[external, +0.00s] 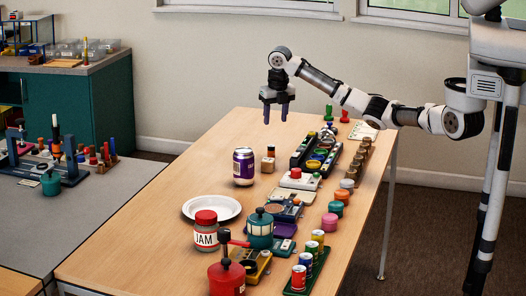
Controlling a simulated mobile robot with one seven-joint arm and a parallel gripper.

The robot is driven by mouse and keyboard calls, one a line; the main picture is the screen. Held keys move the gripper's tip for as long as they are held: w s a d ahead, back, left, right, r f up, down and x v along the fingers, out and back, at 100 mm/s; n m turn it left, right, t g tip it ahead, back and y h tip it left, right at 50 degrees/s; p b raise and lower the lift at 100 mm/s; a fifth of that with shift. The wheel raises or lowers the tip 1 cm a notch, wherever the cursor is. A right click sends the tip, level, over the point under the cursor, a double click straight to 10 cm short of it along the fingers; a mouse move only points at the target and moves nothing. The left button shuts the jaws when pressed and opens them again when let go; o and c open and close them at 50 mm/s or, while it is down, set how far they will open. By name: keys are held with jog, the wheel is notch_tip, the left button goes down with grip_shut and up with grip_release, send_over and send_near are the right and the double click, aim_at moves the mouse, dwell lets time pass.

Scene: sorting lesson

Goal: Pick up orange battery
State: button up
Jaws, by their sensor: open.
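My gripper (276,119) is open, with two purple fingers pointing down, and nothing shows between them. It hangs above the far half of the wooden table (150,225). I cannot make out an orange battery for certain. Several small upright cylinders, battery-like or can-like, stand in a row on a green tray (290,290) at the near right. The nearest cylinder (298,279) is red, with a blue one (305,262) behind it and yellowish ones farther back.
A purple can (243,167) stands left of the block. Coloured discs and dark trays crowd the right side. The table's left side is mostly clear.

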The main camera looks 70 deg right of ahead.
send_over(271, 147)
jog(key=f, duration=0.4)
jog(key=d+f, duration=0.1)
jog(key=f, duration=0.1)
jog(key=shift+s+f+p, duration=0.2)
jog(key=shift+s+p, duration=0.1)
jog(key=shift+p, duration=0.1)
jog(key=shift+w+f+p, duration=0.25)
jog(key=shift+f+p, duration=0.15)
jog(key=shift+f, duration=0.95)
jog(key=shift+w+f+p, duration=0.2)
jog(key=shift+f+p, duration=0.2)
jog(key=shift+f, duration=0.95)
grip_shut()
